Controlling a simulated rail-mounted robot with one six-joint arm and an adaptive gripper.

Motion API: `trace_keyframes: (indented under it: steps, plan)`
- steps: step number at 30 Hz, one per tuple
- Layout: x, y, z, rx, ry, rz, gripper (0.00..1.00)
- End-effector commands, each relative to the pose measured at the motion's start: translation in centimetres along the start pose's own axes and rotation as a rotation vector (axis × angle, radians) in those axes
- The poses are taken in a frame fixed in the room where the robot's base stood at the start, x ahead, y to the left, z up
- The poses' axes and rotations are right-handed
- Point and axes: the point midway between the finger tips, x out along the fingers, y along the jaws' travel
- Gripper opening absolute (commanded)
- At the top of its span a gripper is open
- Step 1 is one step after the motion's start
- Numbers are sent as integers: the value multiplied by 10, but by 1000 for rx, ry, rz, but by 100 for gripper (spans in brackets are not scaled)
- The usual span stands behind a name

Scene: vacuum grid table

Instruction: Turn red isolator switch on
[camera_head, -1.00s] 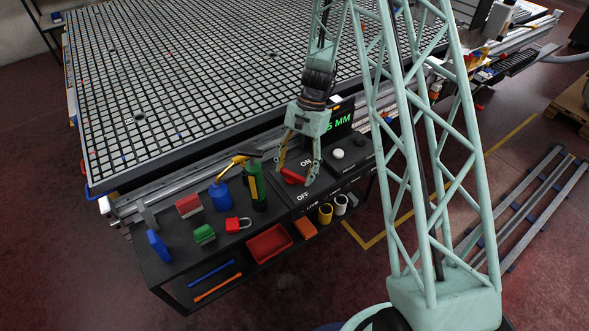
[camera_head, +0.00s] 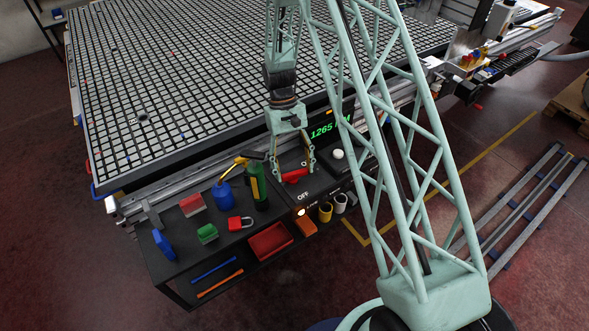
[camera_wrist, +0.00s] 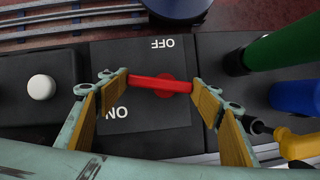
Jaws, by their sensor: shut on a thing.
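The red isolator switch (camera_wrist: 160,84) is a red bar handle with a round hub on a black panel marked OFF and ON. In the wrist view the bar lies nearly crosswise, with OFF above it and ON to its lower left. My gripper (camera_wrist: 161,81) has one fingertip at each end of the bar and is shut on it lengthwise. In the head view my gripper (camera_head: 295,173) reaches down over the switch (camera_head: 294,176), which sits between its fingers.
Left of the switch stand a green bottle (camera_head: 258,190), a blue can (camera_head: 223,194) and a red padlock (camera_head: 240,223). A white knob (camera_head: 337,154) is to the right. A red bin (camera_head: 270,240) is below. The grid table (camera_head: 250,80) lies behind.

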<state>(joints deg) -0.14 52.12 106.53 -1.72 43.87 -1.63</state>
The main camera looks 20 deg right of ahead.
Motion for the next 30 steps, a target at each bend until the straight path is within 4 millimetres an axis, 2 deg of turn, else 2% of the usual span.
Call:
trace_keyframes:
  steps: [12,27,28,30]
  plan:
    - [-1,-2,-2,-201,1,84,49]
    - [0,-2,-2,-223,0,92,49]
    - [0,-2,-2,-223,0,92,61]
    - [0,-2,-2,-223,0,92,68]
